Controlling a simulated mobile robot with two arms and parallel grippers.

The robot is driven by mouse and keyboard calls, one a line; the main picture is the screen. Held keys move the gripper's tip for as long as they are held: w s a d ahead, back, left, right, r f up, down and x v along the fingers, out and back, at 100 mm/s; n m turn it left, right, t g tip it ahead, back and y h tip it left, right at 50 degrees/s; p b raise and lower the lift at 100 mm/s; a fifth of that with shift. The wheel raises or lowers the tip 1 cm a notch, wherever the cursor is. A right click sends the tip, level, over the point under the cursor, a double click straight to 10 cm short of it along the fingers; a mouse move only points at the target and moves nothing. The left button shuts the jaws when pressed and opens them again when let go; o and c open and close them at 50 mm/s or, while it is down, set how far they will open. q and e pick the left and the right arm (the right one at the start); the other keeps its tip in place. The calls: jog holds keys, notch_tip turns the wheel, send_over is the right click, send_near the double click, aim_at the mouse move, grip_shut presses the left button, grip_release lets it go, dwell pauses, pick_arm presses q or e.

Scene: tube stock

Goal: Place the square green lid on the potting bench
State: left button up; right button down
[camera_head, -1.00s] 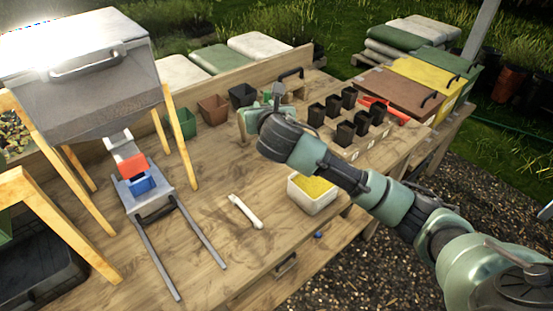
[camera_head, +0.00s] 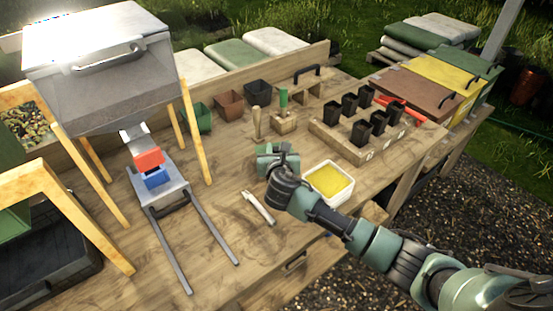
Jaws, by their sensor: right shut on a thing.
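My right gripper (camera_head: 272,163) is low over the middle of the potting bench (camera_head: 225,165), left of a square white tub (camera_head: 331,183) filled with yellow stuff. The tub is open on top. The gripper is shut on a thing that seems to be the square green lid. The lid is mostly hidden by the gripper, and its edges cannot be told from the gripper's own green parts. Whether it touches the bench is not clear. My left gripper is out of view.
A white-handled tool (camera_head: 258,207) lies in front of the gripper. A wooden-handled tool (camera_head: 257,123) and a green-handled one (camera_head: 283,98) stand behind it. A rack of black pots (camera_head: 345,142) stands to the right, a metal hopper (camera_head: 100,65) at left.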

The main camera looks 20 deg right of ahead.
notch_tip(320, 180, down, 4)
jog(key=shift+r, duration=0.1)
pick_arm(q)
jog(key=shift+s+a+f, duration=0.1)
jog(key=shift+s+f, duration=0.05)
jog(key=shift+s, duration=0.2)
pick_arm(e)
jog(key=shift+f, duration=0.25)
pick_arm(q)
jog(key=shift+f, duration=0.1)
pick_arm(e)
jog(key=shift+f, duration=0.1)
jog(key=c, duration=1.2)
grip_release()
jog(key=shift+r, duration=0.2)
jog(key=v, duration=1.2)
jog(key=shift+s, duration=0.1)
